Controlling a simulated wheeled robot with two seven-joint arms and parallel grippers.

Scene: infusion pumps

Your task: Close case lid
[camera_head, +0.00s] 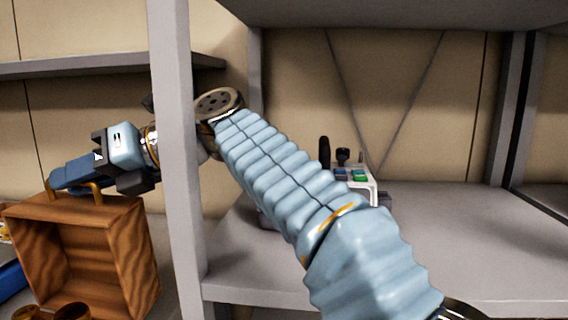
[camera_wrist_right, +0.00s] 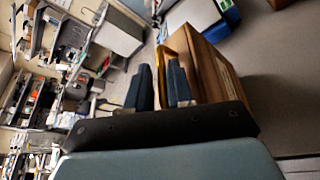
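The wooden case (camera_head: 84,245) stands at the lower left in the head view, its hollow inside facing me. A gold handle (camera_head: 97,190) is on its top. My right gripper (camera_head: 62,178) reaches left, with its blue fingers just above the case top, by the handle. In the right wrist view the two fingers (camera_wrist_right: 160,85) are apart, and the case (camera_wrist_right: 208,72) with its yellow handle (camera_wrist_right: 175,42) lies just beyond and right of them. I cannot tell whether a finger touches the handle. The case's lower part is cut off. My left gripper is out of view.
A grey shelf post (camera_head: 173,150) stands between the case and the shelf bay, and my right arm passes behind it. A white device (camera_head: 356,180) with green and blue buttons stands on the grey shelf (camera_head: 480,240), partly behind my arm. Round brown items (camera_head: 72,311) show at the lower left.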

